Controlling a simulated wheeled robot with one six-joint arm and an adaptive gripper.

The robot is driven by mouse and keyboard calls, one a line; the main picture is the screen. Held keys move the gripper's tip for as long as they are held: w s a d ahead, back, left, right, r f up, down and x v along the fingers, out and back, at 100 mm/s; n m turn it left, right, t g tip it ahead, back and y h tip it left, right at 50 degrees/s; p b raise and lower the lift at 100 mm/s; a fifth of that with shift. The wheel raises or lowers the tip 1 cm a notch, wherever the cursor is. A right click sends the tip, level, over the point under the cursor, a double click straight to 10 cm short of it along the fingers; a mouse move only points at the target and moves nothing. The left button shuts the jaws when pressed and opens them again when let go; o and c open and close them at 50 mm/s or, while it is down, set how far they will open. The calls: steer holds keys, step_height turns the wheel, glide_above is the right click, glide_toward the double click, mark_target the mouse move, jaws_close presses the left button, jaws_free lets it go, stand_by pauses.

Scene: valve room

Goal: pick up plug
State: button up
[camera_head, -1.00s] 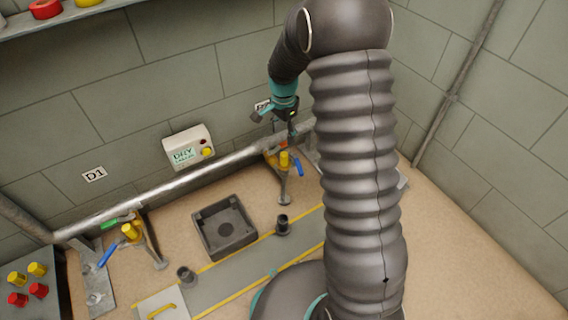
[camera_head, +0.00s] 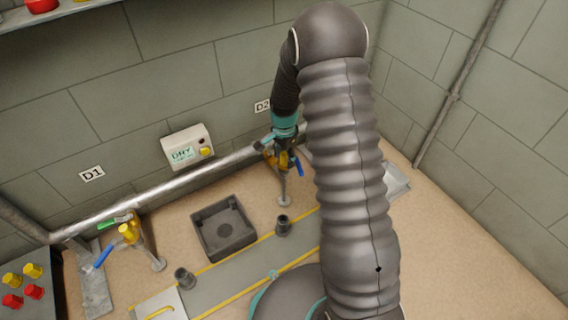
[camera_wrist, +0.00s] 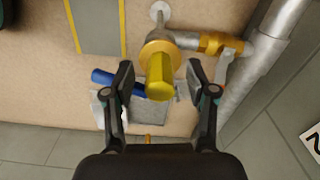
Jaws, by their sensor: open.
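A yellow hexagonal plug (camera_wrist: 159,82) sits on the yellow fitting of the drain valve near the D2 sign. In the wrist view it lies between the two fingers of my gripper (camera_wrist: 160,78), which is open, with a gap on both sides. In the head view my gripper (camera_head: 284,150) is over the D2 valve and largely covers the plug. Another yellow plug (camera_head: 129,232) is on the D1 valve. Loose yellow plugs (camera_head: 33,270) and red plugs (camera_head: 34,291) stand on the grey table at the lower left.
A blue handle (camera_wrist: 103,77) is left of the plug in the wrist view. The metal pipe (camera_head: 190,177) runs along the wall beside the valves. A dark square tray (camera_head: 223,252) and a grey strip with yellow edges (camera_head: 235,275) lie on the floor.

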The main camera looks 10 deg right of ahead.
jaws_close()
stand_by(0.3)
